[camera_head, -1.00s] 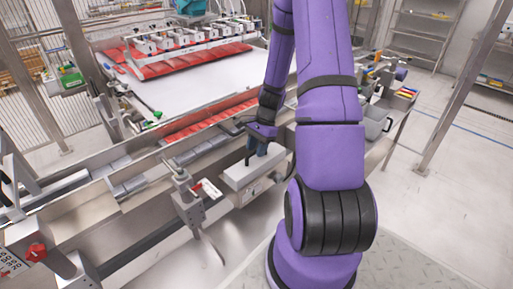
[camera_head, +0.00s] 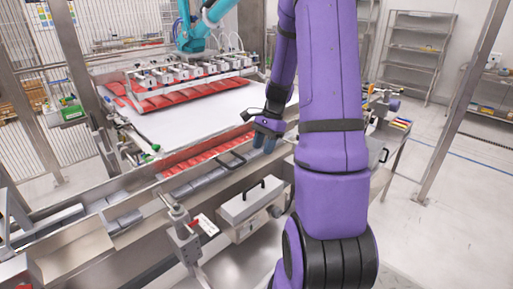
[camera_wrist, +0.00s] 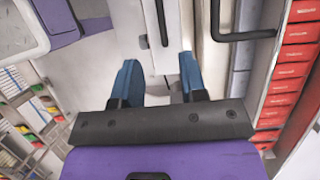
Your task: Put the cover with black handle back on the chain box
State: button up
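The light grey cover (camera_head: 238,207) with its upright black handle (camera_head: 253,190) sits on top of the chain box (camera_head: 246,232) along the front of the machine. It looks level, but I cannot tell whether it is fully seated. My gripper (camera_head: 264,143) is above and behind the cover, clear of it. In the wrist view my gripper (camera_wrist: 157,66) has its two blue fingers apart with nothing between them. The cover's black handle (camera_wrist: 163,24) shows beyond the fingertips in that view.
A second black handle (camera_head: 231,161) lies on the machine's rail behind the cover. Red strips (camera_head: 205,147) line the white conveyor bed. A clamp post (camera_head: 183,230) stands left of the chain box. A teal robot arm (camera_head: 190,30) hangs at the back.

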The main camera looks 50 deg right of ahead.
jog(key=s+a+r+n+t+h, duration=0.1)
jog(key=s+a+r+n+h, duration=0.15)
jog(key=a+r+n, duration=0.9)
jog(key=s+a+r+n+t+h, duration=0.2)
jog(key=s+a+r+n+t, duration=0.2)
jog(key=s+a+r+n, duration=0.3)
jog(key=s+a+r, duration=0.4)
jog(key=s+a, duration=0.2)
jog(key=a, duration=0.1)
jog(key=shift+a+r, duration=0.15)
jog(key=shift+w, duration=0.1)
